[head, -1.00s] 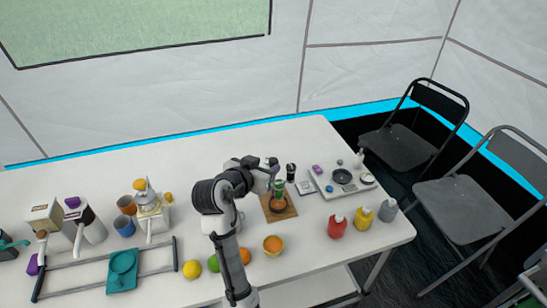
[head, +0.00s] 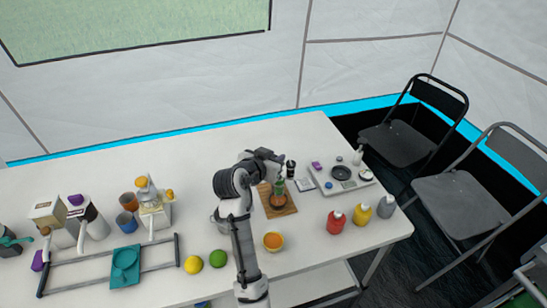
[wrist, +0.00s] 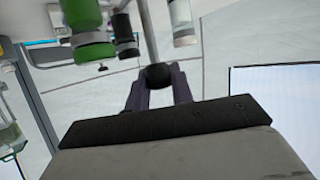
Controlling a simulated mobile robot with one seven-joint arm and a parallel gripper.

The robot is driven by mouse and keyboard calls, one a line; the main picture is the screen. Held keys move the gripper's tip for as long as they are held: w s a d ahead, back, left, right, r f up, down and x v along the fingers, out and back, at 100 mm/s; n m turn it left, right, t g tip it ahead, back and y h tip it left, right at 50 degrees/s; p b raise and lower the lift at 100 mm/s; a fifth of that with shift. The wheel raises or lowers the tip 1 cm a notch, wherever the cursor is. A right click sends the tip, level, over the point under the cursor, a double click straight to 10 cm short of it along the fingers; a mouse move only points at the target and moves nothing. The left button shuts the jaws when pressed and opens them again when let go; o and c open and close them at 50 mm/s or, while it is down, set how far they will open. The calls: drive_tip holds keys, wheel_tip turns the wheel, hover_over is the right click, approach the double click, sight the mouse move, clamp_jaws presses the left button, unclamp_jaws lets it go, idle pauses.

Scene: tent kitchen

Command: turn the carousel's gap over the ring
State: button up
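My gripper (head: 279,162) is over the wooden board (head: 290,209) on the table. In the wrist view my gripper (wrist: 157,80) has a finger on each side of a dark round knob (wrist: 155,76), and both fingertips seem to touch it. A thin metal post (wrist: 147,35) runs from the knob, with a green-capped jar (wrist: 90,50) and a dark-capped jar (wrist: 126,45) beside it, seemingly the carousel. In the head view a green part (head: 279,189) stands over the board with an orange-brown round part below. I cannot make out the gap or the ring.
A white tray (head: 345,188) with a scale and small items is to the right. Red (head: 336,222), yellow (head: 362,214) and grey bottles stand at front right.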

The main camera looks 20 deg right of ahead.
clamp_jaws()
drive_tip(key=shift+n+y, duration=0.3)
drive_tip(key=n+t+y+p, duration=0.2)
drive_tip(key=n+y, duration=0.1)
drive_tip(key=shift+d+r+n+t+y, duration=0.1)
drive_tip(key=shift+n+t+y, duration=0.2)
drive_tip(key=shift+t, duration=0.1)
drive_tip(key=n+t+y, duration=0.1)
drive_tip(key=n+y, duration=0.2)
drive_tip(key=y, duration=0.1)
drive_tip(key=shift+n, duration=0.3)
drive_tip(key=n+y+b, duration=0.2)
drive_tip(key=n+y, duration=0.2)
drive_tip(key=y, duration=0.1)
drive_tip(key=shift+n+g, duration=0.3)
drive_tip(key=shift+g, duration=0.1)
drive_tip(key=n+g+y+b, duration=0.3)
drive_tip(key=n+y, duration=0.2)
drive_tip(key=shift+y, duration=0.4)
drive_tip(key=shift+n+g+b, duration=0.3)
